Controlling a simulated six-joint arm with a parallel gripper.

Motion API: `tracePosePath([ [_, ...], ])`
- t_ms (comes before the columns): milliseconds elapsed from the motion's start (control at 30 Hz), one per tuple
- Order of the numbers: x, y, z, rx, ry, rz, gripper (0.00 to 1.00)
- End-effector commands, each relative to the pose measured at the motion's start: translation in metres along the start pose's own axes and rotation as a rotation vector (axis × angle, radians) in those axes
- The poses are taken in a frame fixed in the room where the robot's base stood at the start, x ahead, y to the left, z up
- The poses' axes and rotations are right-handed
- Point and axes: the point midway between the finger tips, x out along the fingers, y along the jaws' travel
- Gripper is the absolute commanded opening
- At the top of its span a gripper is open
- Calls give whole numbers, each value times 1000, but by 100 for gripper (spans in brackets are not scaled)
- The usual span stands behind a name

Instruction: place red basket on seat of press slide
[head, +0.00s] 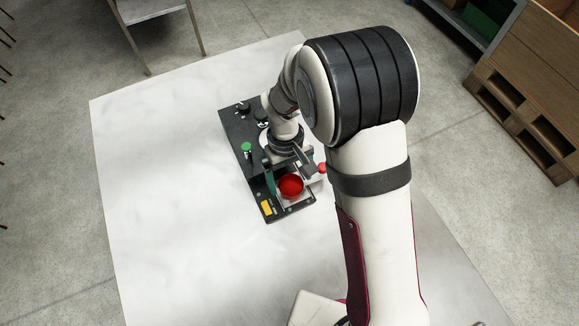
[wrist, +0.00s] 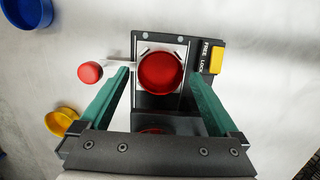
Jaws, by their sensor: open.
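The red basket (wrist: 160,74), a small round red cup, sits upright on the light square seat (wrist: 181,50) of the press slide in the wrist view. It also shows in the head view (head: 290,186), at the near end of the black press (head: 237,124). My gripper (wrist: 157,78) is open, its two green fingers apart on either side of the basket in the picture, with visible gaps. In the head view my gripper (head: 284,170) is just behind the basket, partly hidden by my wrist. The wrist view does not clearly show its height above the seat.
A red ball knob (wrist: 90,72) on a rod stands left of the slide. A yellow block (wrist: 217,60) beside FREE/LOCK lettering is at the right. A yellow cup (wrist: 62,121) and a blue cup (wrist: 27,13) lie to the left. The white table (head: 165,190) is clear on its left side.

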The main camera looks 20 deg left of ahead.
Motion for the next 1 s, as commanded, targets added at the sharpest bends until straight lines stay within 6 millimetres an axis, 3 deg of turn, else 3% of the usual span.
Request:
tracePosePath([
  [200, -63, 0, -1, 1, 7, 0, 97],
  [300, -85, 0, -1, 1, 4, 0, 97],
  [400, -100, 0, 0, 0, 3, 0, 97],
  [633, -112, 5, 7, 33, 6, -7, 97],
  [667, -117, 10, 15, 73, 12, -14, 97],
  [733, -136, 30, 51, 233, 32, -44, 97],
  [833, -159, 49, 128, 562, 66, -111, 97],
  [900, -163, 48, 178, 790, 88, -159, 97],
  [1000, -156, 34, 229, 1057, 114, -218, 97],
])
